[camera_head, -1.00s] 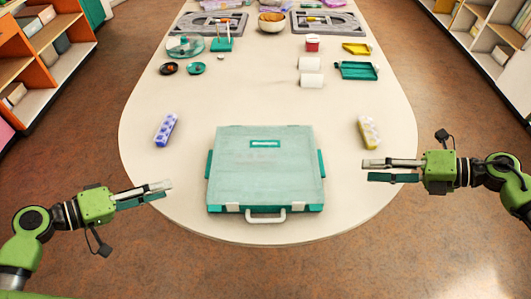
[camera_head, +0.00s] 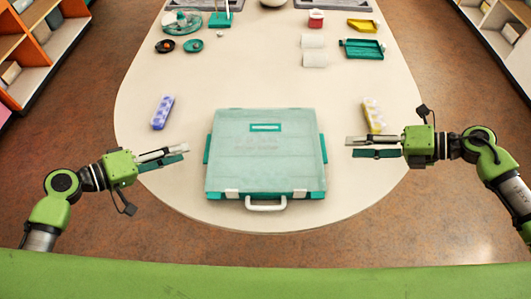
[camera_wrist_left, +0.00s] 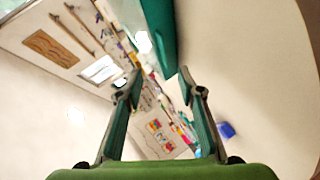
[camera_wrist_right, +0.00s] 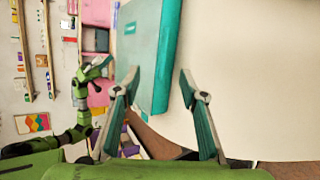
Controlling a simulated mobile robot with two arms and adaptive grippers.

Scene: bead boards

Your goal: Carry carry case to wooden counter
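The carry case (camera_head: 265,165) is a flat teal box with a pale translucent lid, lying on the cream table near its front end. Its white handle (camera_head: 266,204) faces me, and a teal tab sits on each side. My left gripper (camera_head: 186,151) is open and empty, just left of the case and apart from it. My right gripper (camera_head: 349,147) is open and empty, a short gap right of the case. The case also shows in the left wrist view (camera_wrist_left: 160,30) and the right wrist view (camera_wrist_right: 150,50). I cannot identify a wooden counter.
A blue bead box (camera_head: 162,112) and a yellow bead box (camera_head: 374,115) flank the case. Shelves (camera_head: 45,50) line the left side.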

